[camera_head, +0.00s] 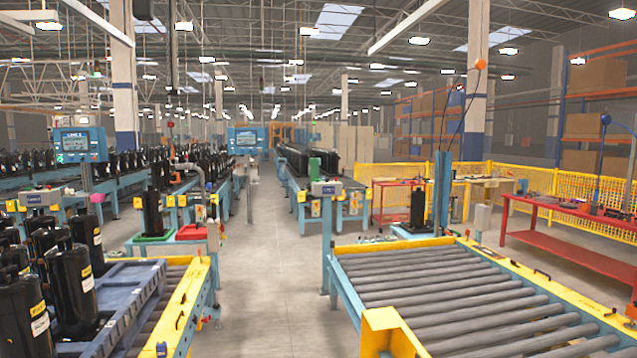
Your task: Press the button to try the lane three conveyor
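No button is clearly marked as lane three's in this view. A grey control box (326,188) stands on a post at the near end of the middle conveyor (313,170), with yellow-fronted boxes (315,209) below it. A similar box (40,197) stands at the left. A blue panel with a screen (80,146) stands at the left, with a small green spot (60,158) on its edge. A second blue screen panel (246,140) stands farther back. Labels are too small to read surely. Neither of my grippers is in view.
A wide roller conveyor (455,290) with yellow rails fills the near right. A blue pallet (125,295) with black compressors (70,280) is at near left. A grey floor aisle (268,270) runs clear between them. A red workbench (570,240) and yellow fence (540,185) stand at right.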

